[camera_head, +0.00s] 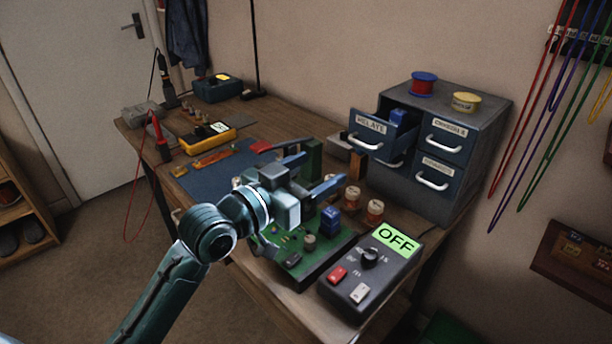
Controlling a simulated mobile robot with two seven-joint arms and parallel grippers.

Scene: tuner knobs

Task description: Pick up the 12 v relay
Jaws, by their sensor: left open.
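The open top-left drawer (369,126) of the grey cabinet has a label that seems to read "RELAYS". A blue block (400,118), perhaps a relay, shows inside it. Another blue block (330,219) stands on the green circuit board (312,261). No "12 V" marking is readable on either. My left gripper (322,171) is open and empty above the bench. It is left of the drawer and above the rear of the board, with its fingers pointing right. It hides part of the board and the mat. My right gripper is not in view.
The cabinet (470,125) carries a red-and-blue spool (424,83) and a yellow spool (466,102). A control box (372,275) reading "OFF" stands at the front right. Copper coils (375,212) stand between board and cabinet. A yellow meter (208,138) lies at the left.

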